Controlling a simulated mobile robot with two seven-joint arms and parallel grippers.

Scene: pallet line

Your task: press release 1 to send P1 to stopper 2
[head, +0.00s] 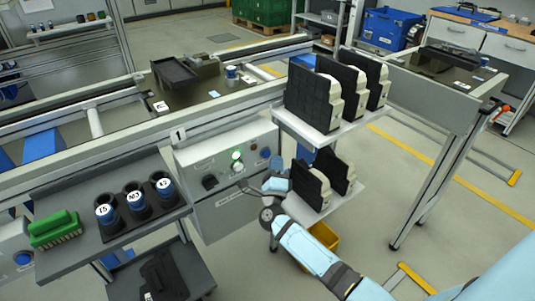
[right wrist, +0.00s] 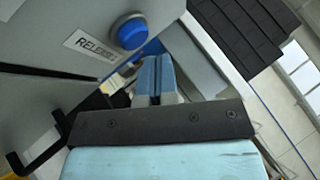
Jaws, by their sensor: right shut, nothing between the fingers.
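The control box (head: 225,165) under sign 1 (head: 178,135) carries a lit green button, a dark knob and a blue button (head: 265,153) at its right end. In the right wrist view the blue button (right wrist: 131,32) stands out beside a label reading RELEASE. My right gripper (head: 274,185) is just below the blue button in the head view. In the wrist view its fingers (right wrist: 155,75) are shut, empty and apart from the button. A dark pallet (head: 195,88) with a black tray sits on the conveyor behind the box; its label is not clearly readable. My left gripper is not in view.
A shelf rack (head: 300,128) with several black-faced parts stands close to the right of my gripper. A grey shelf (head: 100,190) with several labelled cylinders and a green block is at left. Another dark pallet (head: 450,65) sits on the right conveyor.

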